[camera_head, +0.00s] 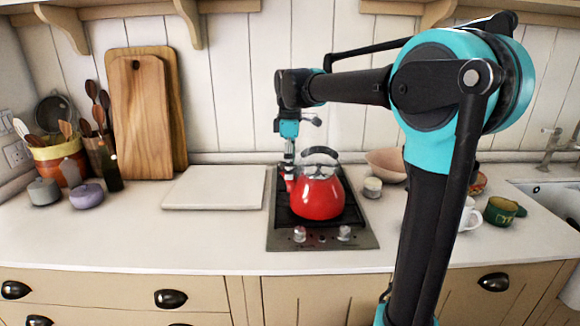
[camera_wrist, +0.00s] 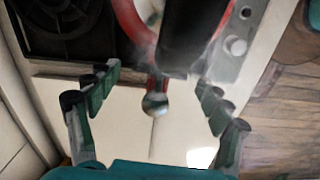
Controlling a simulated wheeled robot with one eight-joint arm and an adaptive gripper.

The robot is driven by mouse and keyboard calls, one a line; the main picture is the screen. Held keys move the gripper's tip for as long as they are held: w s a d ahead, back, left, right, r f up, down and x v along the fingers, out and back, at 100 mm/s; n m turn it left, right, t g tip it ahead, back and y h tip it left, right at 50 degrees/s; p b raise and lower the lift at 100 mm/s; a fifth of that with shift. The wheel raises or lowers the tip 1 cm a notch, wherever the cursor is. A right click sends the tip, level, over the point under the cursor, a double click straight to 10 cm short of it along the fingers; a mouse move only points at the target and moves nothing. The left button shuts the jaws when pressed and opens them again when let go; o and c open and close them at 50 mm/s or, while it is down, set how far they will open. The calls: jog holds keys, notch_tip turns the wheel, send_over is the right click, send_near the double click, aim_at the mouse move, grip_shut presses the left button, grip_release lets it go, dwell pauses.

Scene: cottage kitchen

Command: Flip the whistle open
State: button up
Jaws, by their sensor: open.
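A red kettle (camera_head: 318,199) with a black handle (camera_head: 320,152) stands on the hob. Its spout is on the left side, partly hidden by my gripper. In the wrist view the red kettle rim (camera_wrist: 130,22) and the dark handle (camera_wrist: 190,35) are at the top centre. The whistle, a small silver rounded piece (camera_wrist: 155,104) at the spout's end, lies between my fingers. My gripper (camera_head: 289,168) points down above the spout. In the wrist view my gripper (camera_wrist: 158,82) is open, one finger each side of the whistle, with a gap on both sides.
The hob (camera_head: 275,241) has two front knobs. A white board (camera_head: 215,188) lies left of it. A small jar (camera_head: 372,187), a pink bowl (camera_head: 386,164), a white mug (camera_head: 468,217) and a green cup (camera_head: 501,211) stand to the right. The front counter is clear.

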jog(key=shift+c, duration=0.2)
jog(key=c, duration=1.1)
jog(key=shift+d+f+y, duration=0.15)
jog(key=shift+y, duration=1.15)
jog(key=o, duration=1.1)
jog(key=shift+o, duration=0.2)
jog(key=v, duration=1.2)
jog(key=shift+s, duration=0.15)
